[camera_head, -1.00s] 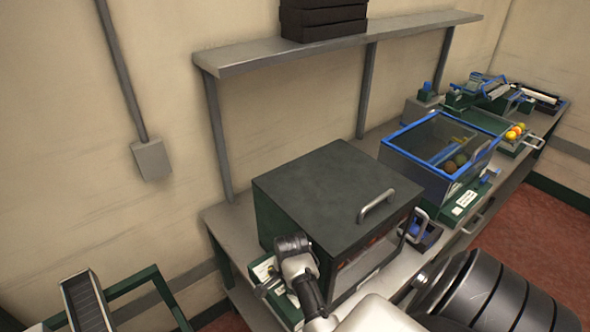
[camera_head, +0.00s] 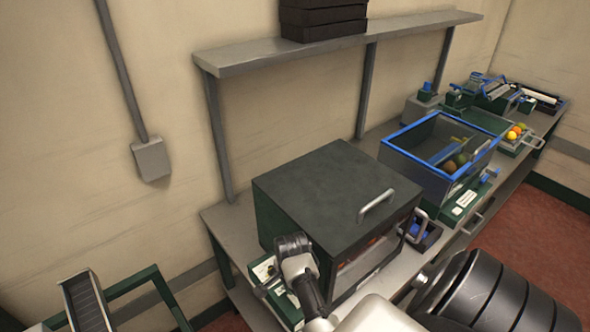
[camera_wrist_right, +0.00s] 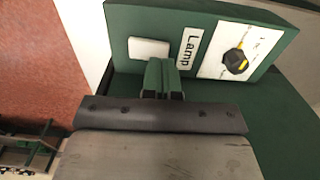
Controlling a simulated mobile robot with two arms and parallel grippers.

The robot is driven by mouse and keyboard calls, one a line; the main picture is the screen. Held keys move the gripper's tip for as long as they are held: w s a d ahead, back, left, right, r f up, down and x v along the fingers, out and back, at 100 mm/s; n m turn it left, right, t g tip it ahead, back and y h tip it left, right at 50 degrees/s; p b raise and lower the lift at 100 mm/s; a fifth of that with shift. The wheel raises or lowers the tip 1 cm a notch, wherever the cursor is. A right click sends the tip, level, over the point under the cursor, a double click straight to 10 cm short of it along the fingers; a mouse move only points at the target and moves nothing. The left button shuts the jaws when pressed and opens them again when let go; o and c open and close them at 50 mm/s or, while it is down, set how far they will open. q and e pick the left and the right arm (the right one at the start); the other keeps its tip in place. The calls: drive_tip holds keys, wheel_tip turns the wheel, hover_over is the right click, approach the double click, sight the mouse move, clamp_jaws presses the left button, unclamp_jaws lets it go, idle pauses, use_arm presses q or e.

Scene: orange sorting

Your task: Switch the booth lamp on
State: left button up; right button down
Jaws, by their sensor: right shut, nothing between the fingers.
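The booth is a dark green box (camera_head: 325,185) with a handle on its top, on the bench in the head view. A green control panel (camera_wrist_right: 275,22) fills the top of the right wrist view. It carries a white rocker or plate (camera_wrist_right: 149,48), a "Lamp" label (camera_wrist_right: 189,48) and a black-and-yellow knob on a white dial (camera_wrist_right: 236,62). My right gripper (camera_wrist_right: 163,70) is shut and empty, its tips close to the panel just below the white plate and label. I cannot tell whether they touch. In the head view my right wrist is at the booth's left side. My left gripper is not in view.
A blue-rimmed clear bin (camera_head: 440,150) with fruit stands right of the booth. Beyond it is a tray with orange and yellow fruit (camera_head: 514,132). A shelf (camera_head: 330,45) with black crates hangs above. A conveyor (camera_head: 85,300) is at lower left.

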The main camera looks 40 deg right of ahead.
drive_tip(key=shift+f+b, duration=0.6)
drive_tip(key=shift+f, duration=0.7)
idle(0.8)
drive_tip(key=shift+r, duration=0.1)
wheel_tip(320, 180, up, 3)
drive_tip(key=p, duration=0.2)
drive_tip(key=shift+p, duration=0.35)
drive_tip(key=shift+r, duration=1.9)
